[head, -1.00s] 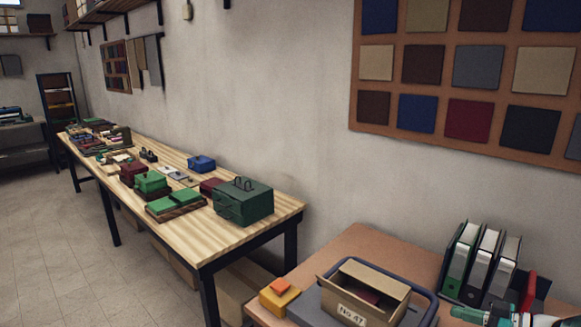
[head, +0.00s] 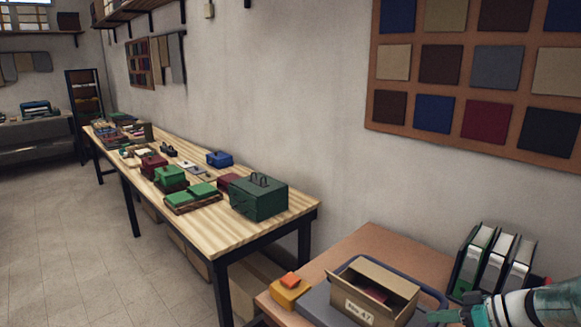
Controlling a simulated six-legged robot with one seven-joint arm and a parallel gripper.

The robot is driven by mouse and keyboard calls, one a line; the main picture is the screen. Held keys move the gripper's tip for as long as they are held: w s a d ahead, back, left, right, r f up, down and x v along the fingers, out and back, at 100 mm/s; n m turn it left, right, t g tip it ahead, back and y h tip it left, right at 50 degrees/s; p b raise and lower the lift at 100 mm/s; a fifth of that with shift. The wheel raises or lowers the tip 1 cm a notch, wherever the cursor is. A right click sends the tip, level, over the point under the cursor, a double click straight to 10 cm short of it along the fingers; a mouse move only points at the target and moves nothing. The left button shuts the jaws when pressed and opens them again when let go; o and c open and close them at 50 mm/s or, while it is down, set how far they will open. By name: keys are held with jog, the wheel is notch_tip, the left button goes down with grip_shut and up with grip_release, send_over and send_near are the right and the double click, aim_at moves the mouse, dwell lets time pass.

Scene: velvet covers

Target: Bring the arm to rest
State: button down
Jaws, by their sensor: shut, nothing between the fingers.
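Part of my arm (head: 527,306), white and teal with dark bands, reaches in from the lower right corner of the head view. My gripper (head: 436,316) is at its left end, a small teal tip at the bottom edge. It looks shut and holds nothing visible. It appears in front of the right end of a blue-grey tray on the brown desk. How far it is above the desk I cannot tell. The rest of my arm is outside the picture.
An open cardboard box (head: 393,291) stands in the tray on the brown desk (head: 390,242). Several binders (head: 492,263) stand behind my arm. An orange-and-yellow block (head: 289,289) lies at the left. A long wooden table (head: 236,232) with boxes runs along the wall; floor at left is clear.

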jog(key=s+a+r+m+h, duration=0.3)
jog(key=s+a, duration=0.5)
jog(key=a, duration=0.3)
jog(key=s+a+r+m+g+h, duration=0.1)
jog(key=s+a+r+m+h, duration=0.2)
jog(key=a, duration=0.9)
jog(key=shift+s+r+h, duration=1.8)
jog(key=shift+s, duration=0.65)
